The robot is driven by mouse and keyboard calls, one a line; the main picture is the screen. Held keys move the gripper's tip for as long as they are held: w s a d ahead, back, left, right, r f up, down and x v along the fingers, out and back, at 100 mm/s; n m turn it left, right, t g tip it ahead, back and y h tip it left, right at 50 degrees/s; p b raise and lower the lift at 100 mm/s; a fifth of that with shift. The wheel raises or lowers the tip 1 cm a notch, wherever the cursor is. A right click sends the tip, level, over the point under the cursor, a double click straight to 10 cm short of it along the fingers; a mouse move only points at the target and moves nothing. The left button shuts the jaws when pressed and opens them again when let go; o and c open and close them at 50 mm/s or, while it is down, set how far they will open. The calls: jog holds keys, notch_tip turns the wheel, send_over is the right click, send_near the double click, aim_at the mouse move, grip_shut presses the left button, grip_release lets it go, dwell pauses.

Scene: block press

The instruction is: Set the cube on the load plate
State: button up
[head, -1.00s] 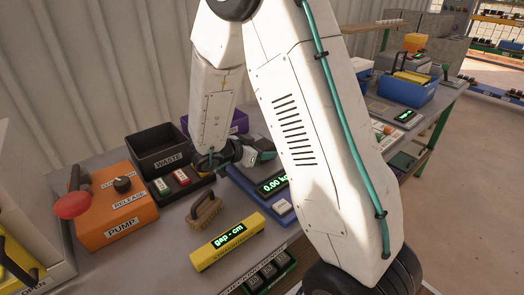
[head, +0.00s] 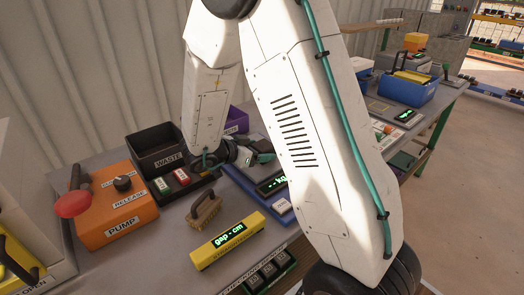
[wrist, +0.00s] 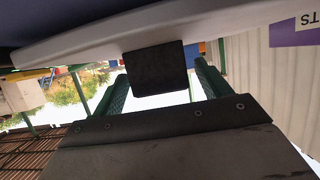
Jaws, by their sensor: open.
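A dark, nearly black cube (wrist: 154,68) shows in the wrist view, seen against the edge of a pale surface (wrist: 80,42) in this upside-down picture. The two green fingers of my gripper (wrist: 160,85) stand apart on either side of it, with a gap visible at its right; contact on the left cannot be told. In the head view my gripper (head: 262,152) is low over the back of a blue scale (head: 243,183) with a green "-- kg" display (head: 272,184). The cube is hidden there, and I cannot make out the load plate clearly.
A black waste bin (head: 133,146), red and green buttons, and an orange pump box (head: 112,212) with a red knob stand left. A brush (head: 205,210) and a yellow gap gauge (head: 228,240) lie in front. A purple bin (head: 238,118) is behind my arm.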

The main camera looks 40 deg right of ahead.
jog(key=v, duration=0.9)
jog(key=shift+a+r, duration=0.1)
jog(key=shift+a, duration=0.1)
jog(key=shift+a+r, duration=0.1)
jog(key=shift+a, duration=0.1)
jog(key=w+a+r+n+t+y, duration=0.65)
jog(key=w+r+t+y, duration=0.25)
jog(key=r+t, duration=0.15)
jog(key=s+a+r+n+y, duration=0.4)
jog(key=a+y, duration=0.1)
jog(key=s+a+n+g+y, duration=0.25)
jog(key=s+n+g, duration=0.3)
jog(key=s, duration=0.95)
jog(key=s+d+f+g+h, duration=0.1)
jog(key=s+d+g, duration=0.1)
jog(key=s+d, duration=0.2)
jog(key=s+d+f+n+g+h, duration=0.1)
jog(key=s+d, duration=0.3)
jog(key=s, duration=0.7)
jog(key=shift+s+d+f+n+g+h, duration=0.2)
jog(key=shift+s+d+n+g+h, duration=0.1)
jog(key=shift+g+h, duration=0.3)
